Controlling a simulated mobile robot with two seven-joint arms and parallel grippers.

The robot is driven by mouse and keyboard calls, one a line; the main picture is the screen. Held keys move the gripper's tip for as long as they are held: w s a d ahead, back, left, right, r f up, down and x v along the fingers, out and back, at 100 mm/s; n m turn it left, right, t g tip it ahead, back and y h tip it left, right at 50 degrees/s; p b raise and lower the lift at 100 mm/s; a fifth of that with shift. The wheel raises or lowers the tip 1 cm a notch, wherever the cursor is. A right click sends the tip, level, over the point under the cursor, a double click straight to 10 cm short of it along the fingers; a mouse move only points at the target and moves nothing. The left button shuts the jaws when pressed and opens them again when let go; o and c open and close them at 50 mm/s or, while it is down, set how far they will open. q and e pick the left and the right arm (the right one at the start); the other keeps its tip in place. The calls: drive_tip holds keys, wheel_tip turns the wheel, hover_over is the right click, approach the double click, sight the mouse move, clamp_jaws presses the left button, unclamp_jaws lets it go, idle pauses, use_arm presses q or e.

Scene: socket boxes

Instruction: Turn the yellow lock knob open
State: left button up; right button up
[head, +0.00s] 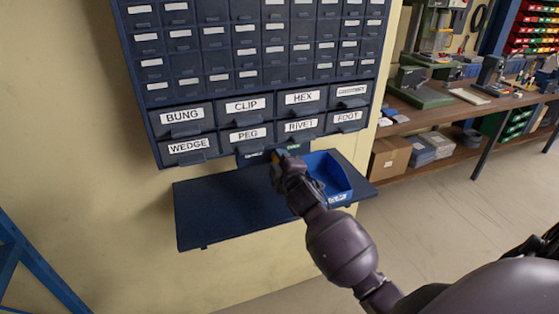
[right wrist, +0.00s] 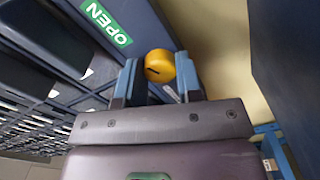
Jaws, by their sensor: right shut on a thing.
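The yellow lock knob (right wrist: 160,65) sits between the two fingers of my right gripper (right wrist: 158,82) in the right wrist view. A short dark mark shows on its face. The fingers are shut on its sides. A green OPEN label (right wrist: 106,20) is on the dark blue panel up and left of the knob. In the head view my right gripper (head: 279,163) is at the bottom middle of the drawer cabinet (head: 163,158), just above the shelf, and hides most of the knob. My left gripper is in neither view.
Labelled drawers, such as the PEG drawer (head: 247,135) and RIVET drawer (head: 300,126), lie just above the gripper. A blue bin (head: 340,185) stands close to its right on the dark shelf (head: 215,215). The shelf's left part is clear. A workbench (head: 440,118) stands at the right.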

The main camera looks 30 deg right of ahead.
idle(0.3)
drive_tip(key=o, duration=0.9)
drive_tip(key=shift+o, duration=0.2)
drive_tip(key=shift+s, duration=0.1)
drive_tip(key=b+v, duration=0.1)
drive_tip(key=v, duration=0.9)
drive_tip(key=shift+s, duration=0.35)
